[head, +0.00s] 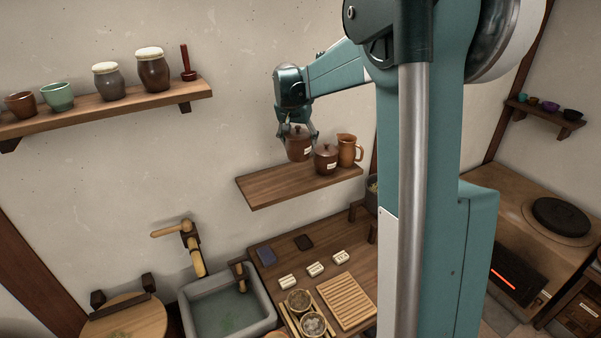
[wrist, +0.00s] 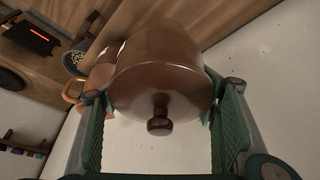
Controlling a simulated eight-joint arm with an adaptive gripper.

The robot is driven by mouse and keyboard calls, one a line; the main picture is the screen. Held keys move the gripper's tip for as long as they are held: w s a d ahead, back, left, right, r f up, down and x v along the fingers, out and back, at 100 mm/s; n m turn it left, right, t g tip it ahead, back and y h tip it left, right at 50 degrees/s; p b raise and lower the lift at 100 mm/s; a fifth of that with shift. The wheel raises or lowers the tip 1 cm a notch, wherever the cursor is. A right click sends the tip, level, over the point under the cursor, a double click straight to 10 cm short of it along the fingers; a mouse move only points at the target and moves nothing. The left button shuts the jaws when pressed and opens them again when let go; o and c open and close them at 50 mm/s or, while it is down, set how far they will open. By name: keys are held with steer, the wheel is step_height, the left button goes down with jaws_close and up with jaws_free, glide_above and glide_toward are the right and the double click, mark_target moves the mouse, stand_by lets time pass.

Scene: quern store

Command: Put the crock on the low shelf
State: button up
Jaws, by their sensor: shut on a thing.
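My gripper (head: 298,136) is shut on a brown lidded crock (head: 299,150) with a pale label. The crock looks upright over the low shelf (head: 270,191), left of the things standing there; I cannot tell whether its base touches the board. In the wrist view the crock (wrist: 160,78) sits between the two green fingers (wrist: 158,112), its round lid knob towards the camera. A similar brown lidded crock (head: 326,160) stands on the low shelf, close to the right of the held one.
An orange-brown jug (head: 347,150) stands at the shelf's right end; the shelf's left part is bare. A higher shelf (head: 120,107) at left carries several pots. Below are a worktop (head: 262,240) with small items and a sink (head: 226,308).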

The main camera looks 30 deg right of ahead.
mark_target(295, 139)
steer(key=shift+f+p, duration=0.4)
steer(key=shift+f, duration=2.45)
steer(key=shift+f, duration=0.1)
steer(key=shift+f+p, duration=0.35)
steer(key=shift+f, duration=1.65)
steer(key=shift+f, duration=0.1)
steer(key=o, duration=1.4)
steer(key=shift+o, duration=0.2)
steer(key=shift+b+v, duration=0.75)
steer(key=shift+v, duration=5.35)
